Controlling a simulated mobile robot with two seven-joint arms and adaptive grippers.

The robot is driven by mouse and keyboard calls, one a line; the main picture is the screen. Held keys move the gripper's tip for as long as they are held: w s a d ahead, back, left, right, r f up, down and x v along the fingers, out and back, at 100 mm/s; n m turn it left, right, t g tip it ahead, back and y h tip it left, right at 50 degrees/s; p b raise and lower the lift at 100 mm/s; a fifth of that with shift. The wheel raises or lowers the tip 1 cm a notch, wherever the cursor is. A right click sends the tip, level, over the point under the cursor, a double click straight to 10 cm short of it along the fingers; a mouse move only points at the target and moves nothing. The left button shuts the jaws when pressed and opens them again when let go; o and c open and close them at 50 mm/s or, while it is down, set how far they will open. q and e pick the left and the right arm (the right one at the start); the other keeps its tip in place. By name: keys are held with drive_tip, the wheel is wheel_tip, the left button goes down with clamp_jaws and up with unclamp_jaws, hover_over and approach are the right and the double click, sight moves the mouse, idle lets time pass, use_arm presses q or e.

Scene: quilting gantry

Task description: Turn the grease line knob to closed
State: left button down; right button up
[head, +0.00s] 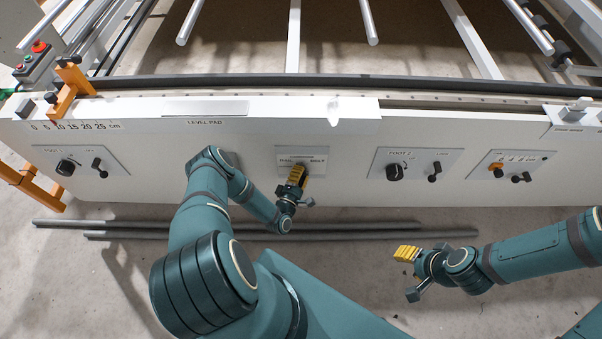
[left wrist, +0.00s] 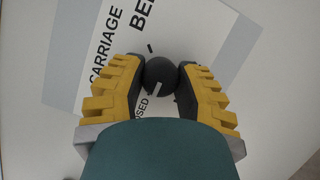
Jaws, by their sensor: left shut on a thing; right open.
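The knob (left wrist: 160,73) is dark and round, on a pale label plate (head: 290,153) at the middle of the white beam front. In the left wrist view the plate reads CARRIAGE, part of BELT and part of CLOSED. A white line on the knob points towards the CLOSED lettering. My left gripper (head: 298,172) is shut on the knob; it also shows in the left wrist view (left wrist: 160,82), one yellow finger on each side. In the head view its fingers hide the knob. My right gripper (head: 404,253) is open and empty, low on the right, away from the panel.
Other panels on the beam carry a left black knob (head: 66,167), a right black knob (head: 394,172) and an orange knob (head: 496,170), with small levers. Long grey bars (head: 130,235) lie on the floor. An orange bracket (head: 70,90) stands at the left.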

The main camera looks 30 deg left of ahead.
use_arm(q)
drive_tip(key=c, duration=0.6)
unclamp_jaws()
drive_tip(key=shift+a, duration=0.1)
drive_tip(key=v, duration=1.2)
drive_tip(key=shift+r, duration=0.1)
drive_tip(key=w+d+r+m+g+h, duration=0.6)
drive_tip(key=w+d+m+g, duration=0.3)
drive_tip(key=m, duration=0.3)
drive_tip(key=s+d+r+m+g+h, duration=0.1)
drive_tip(key=s+d+r+m+g, duration=0.7)
drive_tip(key=s+d+r, duration=0.3)
drive_tip(key=s+r+m, duration=0.1)
drive_tip(key=s, duration=0.1)
drive_tip(key=shift+s, duration=0.3)
